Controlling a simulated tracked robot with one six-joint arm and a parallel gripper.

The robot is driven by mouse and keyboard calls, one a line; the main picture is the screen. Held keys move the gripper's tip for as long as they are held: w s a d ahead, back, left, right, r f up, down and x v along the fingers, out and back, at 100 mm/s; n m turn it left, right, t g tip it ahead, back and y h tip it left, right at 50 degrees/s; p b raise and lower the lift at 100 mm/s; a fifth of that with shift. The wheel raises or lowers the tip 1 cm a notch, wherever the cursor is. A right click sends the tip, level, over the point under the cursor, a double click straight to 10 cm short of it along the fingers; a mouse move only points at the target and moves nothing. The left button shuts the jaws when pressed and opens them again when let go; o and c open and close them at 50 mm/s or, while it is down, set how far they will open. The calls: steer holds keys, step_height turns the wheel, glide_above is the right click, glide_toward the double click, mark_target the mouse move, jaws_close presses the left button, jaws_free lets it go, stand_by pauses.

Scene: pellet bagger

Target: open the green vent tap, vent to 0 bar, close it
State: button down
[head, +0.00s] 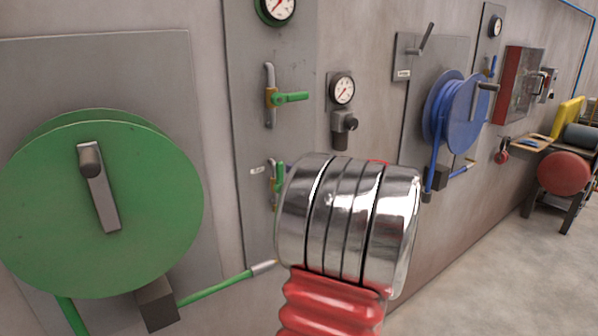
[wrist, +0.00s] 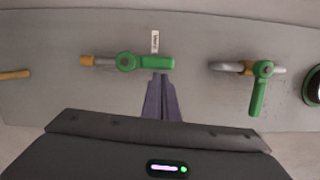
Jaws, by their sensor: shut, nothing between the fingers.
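Two green-handled taps sit on one grey panel. The lower tap (head: 280,175) has a small white label (head: 257,170) beside it, too small to read. In the wrist view this labelled tap (wrist: 145,62) has its handle in line with its pipe. The upper tap (head: 290,97) has its handle across its pipe; it also shows in the wrist view (wrist: 262,85). My gripper (wrist: 161,76) is shut and empty, its tips right at the edge of the labelled tap's handle; I cannot tell if they touch. My arm hides the gripper in the head view.
A gauge (head: 276,10) tops the panel, partly cut off; its reading is unclear. A green hose reel (head: 150,220) stands out on the left. A second gauge (head: 342,89) and a blue reel (head: 465,115) are to the right. Floor at far right is open.

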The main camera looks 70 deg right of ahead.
steer(key=shift+d, duration=0.1)
steer(key=s, duration=1.1)
steer(key=shift+s+d, duration=0.25)
steer(key=shift+s, duration=0.1)
steer(key=shift+w+a, duration=0.1)
stand_by(0.3)
